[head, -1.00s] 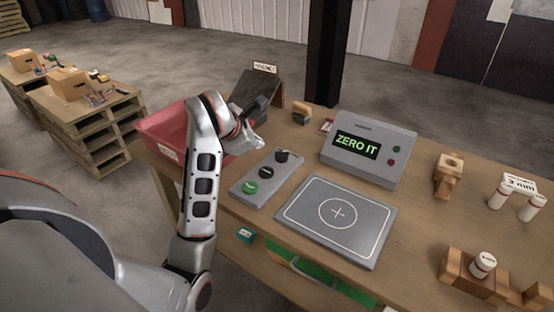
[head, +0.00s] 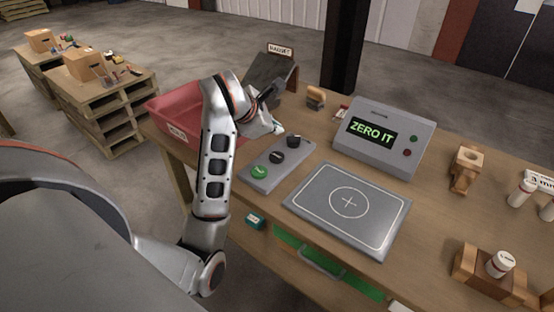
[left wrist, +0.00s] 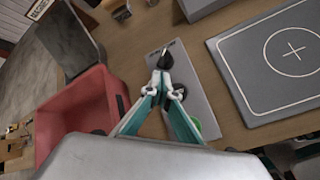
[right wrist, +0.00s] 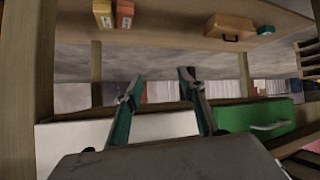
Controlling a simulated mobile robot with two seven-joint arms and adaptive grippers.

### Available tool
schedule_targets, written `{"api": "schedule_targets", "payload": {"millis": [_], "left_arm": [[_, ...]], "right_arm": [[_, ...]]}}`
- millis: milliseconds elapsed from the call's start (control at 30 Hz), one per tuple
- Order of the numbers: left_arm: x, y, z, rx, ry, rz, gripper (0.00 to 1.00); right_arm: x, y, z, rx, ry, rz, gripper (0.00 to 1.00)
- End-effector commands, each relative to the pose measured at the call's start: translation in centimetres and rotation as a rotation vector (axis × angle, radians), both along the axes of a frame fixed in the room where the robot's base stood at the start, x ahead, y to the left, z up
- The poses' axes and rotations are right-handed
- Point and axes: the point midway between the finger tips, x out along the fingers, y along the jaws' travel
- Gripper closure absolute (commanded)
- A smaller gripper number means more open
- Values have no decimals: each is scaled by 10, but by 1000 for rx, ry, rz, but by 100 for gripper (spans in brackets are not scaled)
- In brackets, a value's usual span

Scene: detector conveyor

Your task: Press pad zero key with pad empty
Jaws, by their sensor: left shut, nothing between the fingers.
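The grey pad (head: 349,232) lies bare on the table, marked with a circle and cross. Left of it is a key panel (head: 253,183) with a green key (head: 259,172), a black key (head: 278,157) and a black knob (head: 293,141). The display box (head: 410,153) reads "ZERO IT". My left gripper (head: 279,130) is shut and empty, close to the panel's knob end. In the left wrist view its tips (left wrist: 163,76) overlap the knob (left wrist: 168,58) and partly hide the black key; contact cannot be told. My right gripper (right wrist: 162,80) is open and empty.
A red bin (head: 168,115) stands left of the panel, with a dark sloped stand (head: 270,72) behind it. Wooden holders (head: 466,170) and white cylinders (head: 500,264) stand at the right. The right wrist view shows a green drawer front (right wrist: 252,122).

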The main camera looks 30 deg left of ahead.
Motion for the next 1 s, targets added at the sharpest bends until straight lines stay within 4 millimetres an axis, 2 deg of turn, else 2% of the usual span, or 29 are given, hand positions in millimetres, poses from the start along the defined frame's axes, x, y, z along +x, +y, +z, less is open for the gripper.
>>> {"api": "schedule_targets", "payload": {"millis": [33, 100, 433, 600, 800, 1000], "left_arm": [[0, 0, -12, 0, 1, 0, 100], [0, 0, -21, 0, 3, 0, 100], [0, 0, -60, 1, 4, -1, 100], [0, 0, -67, -1, 2, -1, 100], [0, 0, -65, 0, -1, -1, 100], [0, 0, -65, 0, -1, -1, 100]], "right_arm": [[-1, 0, -11, 0, 4, 0, 60], [-3, 0, -20, 1, 9, 0, 60], [-14, -1, -61, -9, 40, 3, 60], [-9, -3, -59, -19, 29, 4, 60], [-2, -5, -49, -21, 8, 1, 60], [-1, -5, -49, -20, 7, 0, 60]]}}
